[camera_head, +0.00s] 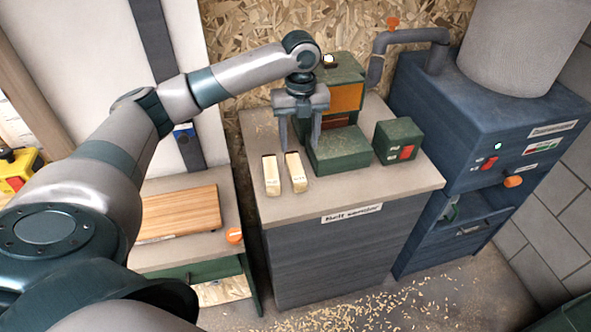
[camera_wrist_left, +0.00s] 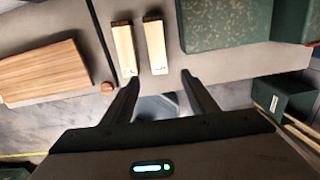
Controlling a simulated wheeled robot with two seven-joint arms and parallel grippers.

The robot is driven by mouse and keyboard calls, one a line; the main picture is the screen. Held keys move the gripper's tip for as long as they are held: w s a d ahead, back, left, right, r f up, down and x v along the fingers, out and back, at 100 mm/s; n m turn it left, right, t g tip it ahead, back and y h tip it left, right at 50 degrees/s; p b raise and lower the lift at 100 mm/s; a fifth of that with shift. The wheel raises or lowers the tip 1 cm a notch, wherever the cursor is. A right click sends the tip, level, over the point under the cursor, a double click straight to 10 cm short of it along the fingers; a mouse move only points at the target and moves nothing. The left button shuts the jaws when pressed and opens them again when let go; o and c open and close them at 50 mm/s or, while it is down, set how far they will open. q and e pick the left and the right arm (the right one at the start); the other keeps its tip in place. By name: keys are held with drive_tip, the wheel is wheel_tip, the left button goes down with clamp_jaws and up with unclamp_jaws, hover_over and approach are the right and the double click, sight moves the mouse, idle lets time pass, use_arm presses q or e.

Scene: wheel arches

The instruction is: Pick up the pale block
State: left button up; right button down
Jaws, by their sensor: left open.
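Two pale blocks lie side by side on the bench top, the left one (camera_head: 271,176) and the right one (camera_head: 296,173). In the left wrist view the left block (camera_wrist_left: 123,50) and the right block (camera_wrist_left: 155,47) lie apart, each with a dark far end. My left gripper (camera_head: 300,146) is open and empty, pointing down above the bench behind the blocks. In the left wrist view its fingertips (camera_wrist_left: 160,77) stand wide apart, with nothing between them. My right gripper is not in view.
A green and orange machine (camera_head: 340,148) stands right beside my left gripper. A small green box with a red switch (camera_head: 398,141) is right of it. The bench front (camera_head: 352,212) is labelled. A wooden board (camera_head: 180,212) lies on a lower bench at left. A blue extractor (camera_head: 480,120) stands right.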

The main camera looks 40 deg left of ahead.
use_arm(q)
drive_tip(key=p, duration=0.2)
approach(298, 176)
drive_tip(key=f, duration=0.5)
drive_tip(key=shift+w, duration=0.25)
drive_tip(key=shift+f+p, duration=0.1)
drive_tip(key=shift+p, duration=0.2)
drive_tip(key=shift+s+f+p, duration=0.15)
drive_tip(key=shift+f+p, duration=0.35)
drive_tip(key=shift+f, duration=0.05)
wheel_tip(298, 176, down, 3)
drive_tip(key=shift+s+p, duration=0.15)
drive_tip(key=shift+p, duration=0.6)
drive_tip(key=shift+f, duration=0.5)
drive_tip(key=c, duration=1.2)
